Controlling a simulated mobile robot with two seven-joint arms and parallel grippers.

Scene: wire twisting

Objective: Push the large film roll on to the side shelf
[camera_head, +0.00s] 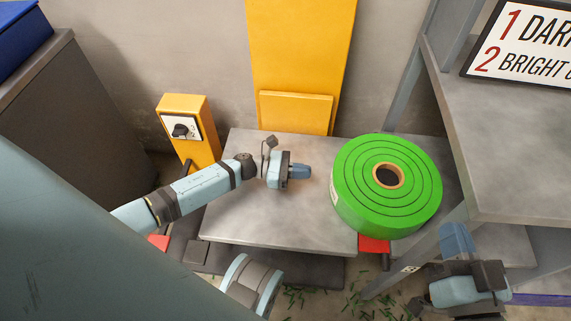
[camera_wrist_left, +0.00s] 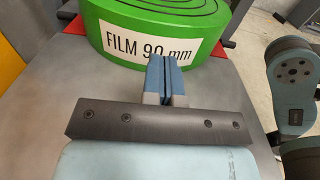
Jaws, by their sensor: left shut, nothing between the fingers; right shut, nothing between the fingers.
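The large film roll (camera_head: 405,205) is a green disc with a tan core, lying flat at the right end of a grey table (camera_head: 260,215). Its label "FILM 90 mm" shows in the left wrist view (camera_wrist_left: 150,45). My left gripper (camera_head: 306,171) is shut and empty, just left of the roll and pointing at its side. In the left wrist view its closed fingers (camera_wrist_left: 164,62) are in front of the roll; I cannot tell whether they touch it. My right gripper (camera_head: 457,232) is shut and empty at the lower right, in front of the shelf frame. The side shelf (camera_head: 440,150) is partly hidden behind the roll.
A grey metal rack (camera_head: 510,150) with a sign (camera_head: 525,50) stands at the right, its post close to the roll. A yellow control post (camera_head: 190,130) and a yellow column (camera_head: 300,60) stand behind the table. Green scraps (camera_head: 300,298) litter the floor.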

